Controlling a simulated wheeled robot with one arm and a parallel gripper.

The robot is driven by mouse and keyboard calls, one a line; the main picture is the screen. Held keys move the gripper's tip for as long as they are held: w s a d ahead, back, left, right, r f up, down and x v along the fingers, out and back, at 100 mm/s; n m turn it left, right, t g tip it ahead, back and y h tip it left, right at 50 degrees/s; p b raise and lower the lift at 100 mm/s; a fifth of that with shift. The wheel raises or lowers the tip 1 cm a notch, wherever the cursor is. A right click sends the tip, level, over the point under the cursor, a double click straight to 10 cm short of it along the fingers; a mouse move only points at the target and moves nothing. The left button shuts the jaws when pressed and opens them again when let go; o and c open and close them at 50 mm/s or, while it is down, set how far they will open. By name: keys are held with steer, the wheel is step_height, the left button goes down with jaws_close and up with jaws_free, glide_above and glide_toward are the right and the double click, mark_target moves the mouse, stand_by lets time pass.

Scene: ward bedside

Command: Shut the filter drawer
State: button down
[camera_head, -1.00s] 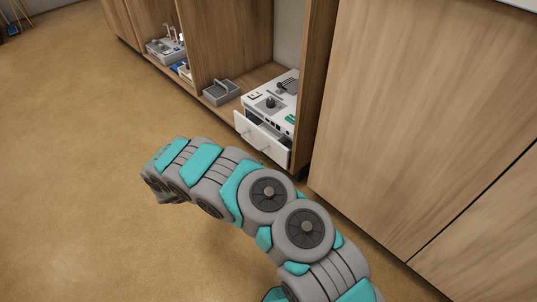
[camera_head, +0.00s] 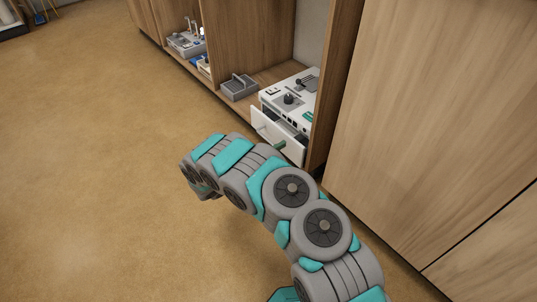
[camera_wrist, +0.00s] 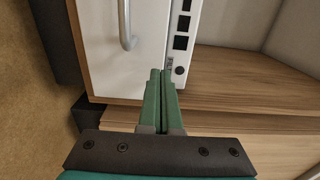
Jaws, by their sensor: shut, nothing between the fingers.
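The filter drawer (camera_head: 292,151) is a white-fronted drawer in a white device (camera_head: 298,97) on the cabinet's low shelf. It stands pulled out, with a dark gap behind its front. The wrist view shows the drawer front (camera_wrist: 103,50) with a grey bar handle (camera_wrist: 127,28), next to a device panel (camera_wrist: 182,35) with black square ports. My gripper (camera_wrist: 160,74) is shut and empty. Its green fingertips overlap the edge of the drawer front, away from the handle; I cannot tell whether they touch.
A grey caddy (camera_head: 239,88) sits on the shelf left of the device. A wooden partition (camera_head: 336,75) and a large cabinet front (camera_head: 430,120) are close on the right. The floor at left is clear.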

mark_target(291, 140)
steer(key=shift+x, duration=1.25)
steer(key=shift+x, duration=1.3)
